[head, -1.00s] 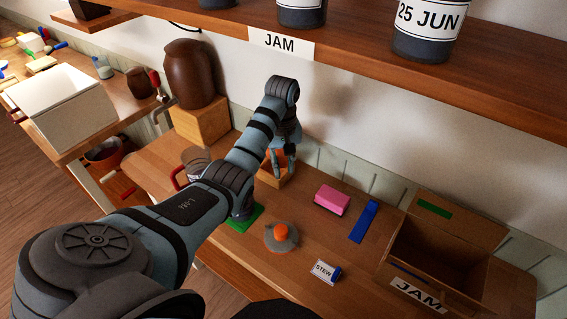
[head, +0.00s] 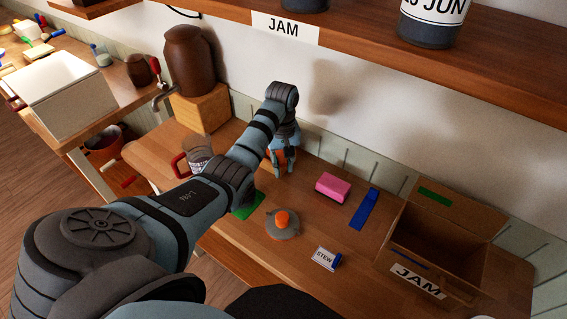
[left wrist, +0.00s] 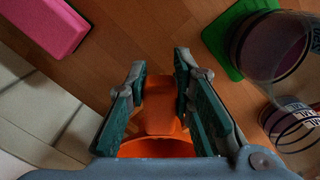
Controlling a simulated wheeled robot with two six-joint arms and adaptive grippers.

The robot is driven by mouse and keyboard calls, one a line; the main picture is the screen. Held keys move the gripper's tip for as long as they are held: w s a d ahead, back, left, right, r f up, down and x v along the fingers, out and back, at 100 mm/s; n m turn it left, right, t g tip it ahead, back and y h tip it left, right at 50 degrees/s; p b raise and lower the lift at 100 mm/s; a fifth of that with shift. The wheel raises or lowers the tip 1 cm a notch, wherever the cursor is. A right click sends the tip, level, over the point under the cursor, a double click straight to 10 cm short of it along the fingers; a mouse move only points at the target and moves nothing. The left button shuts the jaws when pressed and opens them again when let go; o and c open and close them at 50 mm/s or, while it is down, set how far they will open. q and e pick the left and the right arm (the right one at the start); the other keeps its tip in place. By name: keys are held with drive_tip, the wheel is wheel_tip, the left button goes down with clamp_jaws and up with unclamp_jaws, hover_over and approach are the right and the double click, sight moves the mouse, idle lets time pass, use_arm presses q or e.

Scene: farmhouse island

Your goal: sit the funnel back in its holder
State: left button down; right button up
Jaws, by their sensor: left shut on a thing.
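My left gripper (head: 283,160) is low over the wooden counter, left of the pink block. In the left wrist view its fingers (left wrist: 160,95) are closed on an orange piece (left wrist: 160,108), which looks like the funnel. A wider, rounded orange part (left wrist: 155,149) shows nearer the wrist, partly hidden by the gripper. In the head view only a little orange shows at the fingers. I cannot clearly pick out the holder in the current views. My right gripper is not in view.
A grey disc with an orange knob (head: 282,217), a pink block (head: 333,186), a blue strip (head: 364,209) and a STEW tag (head: 325,257) lie on the counter. An open JAM box (head: 435,245) stands right.

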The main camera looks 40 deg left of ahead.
use_arm(q)
drive_tip(key=shift+w+f, duration=0.1)
drive_tip(key=shift+f, duration=0.05)
drive_tip(key=shift+f+b, duration=0.35)
drive_tip(key=shift+f, duration=1.1)
drive_tip(key=shift+d+f+b, duration=0.1)
drive_tip(key=shift+f+b, duration=0.45)
drive_tip(key=shift+f, duration=0.55)
idle(0.8)
drive_tip(key=c, duration=0.8)
unclamp_jaws()
drive_tip(key=shift+o, duration=0.2)
drive_tip(key=shift+r, duration=0.15)
